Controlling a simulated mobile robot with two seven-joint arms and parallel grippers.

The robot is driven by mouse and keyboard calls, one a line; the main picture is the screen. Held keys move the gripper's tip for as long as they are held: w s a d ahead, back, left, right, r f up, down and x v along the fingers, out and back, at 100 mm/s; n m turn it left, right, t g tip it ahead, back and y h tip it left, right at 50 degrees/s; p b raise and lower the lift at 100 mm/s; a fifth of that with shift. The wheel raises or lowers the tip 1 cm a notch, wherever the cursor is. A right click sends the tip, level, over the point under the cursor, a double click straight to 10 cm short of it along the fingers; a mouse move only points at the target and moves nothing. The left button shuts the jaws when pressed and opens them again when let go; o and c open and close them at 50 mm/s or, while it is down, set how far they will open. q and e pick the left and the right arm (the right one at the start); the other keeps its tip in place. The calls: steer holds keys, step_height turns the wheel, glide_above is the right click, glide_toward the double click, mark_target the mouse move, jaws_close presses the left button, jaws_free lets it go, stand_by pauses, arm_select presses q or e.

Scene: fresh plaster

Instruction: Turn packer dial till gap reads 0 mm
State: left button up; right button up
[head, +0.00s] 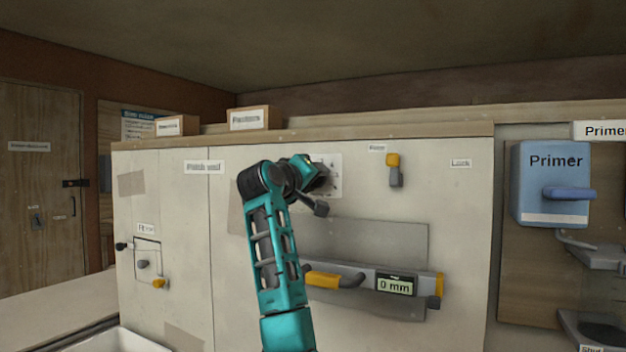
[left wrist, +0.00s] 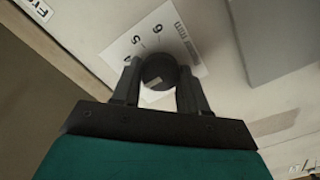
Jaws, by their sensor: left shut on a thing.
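The packer dial (left wrist: 158,74) is a dark round knob on a white numbered scale plate (left wrist: 128,44), seen in the left wrist view. My left gripper (left wrist: 158,90) is shut on the dial, one finger on each side. In the head view my left gripper (head: 316,190) is at the scale plate (head: 330,165), and my own arm hides the dial there. The gap display (head: 395,286) on the grey bar below reads 0 mm. My right gripper is in neither view.
A yellow-handled grey bar (head: 340,280) crosses a grey patch (head: 385,240) on the pale wall. A yellow-topped switch (head: 393,165) is right of the plate. A blue Primer box (head: 545,180) hangs at the right. A small hatch (head: 148,260) is at the left.

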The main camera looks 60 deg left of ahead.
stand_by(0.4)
arm_select(q)
steer(key=o, duration=1.1)
steer(key=shift+c, duration=0.2)
steer(key=b+v, duration=0.1)
steer(key=v, duration=1.2)
steer(key=shift+b, duration=0.35)
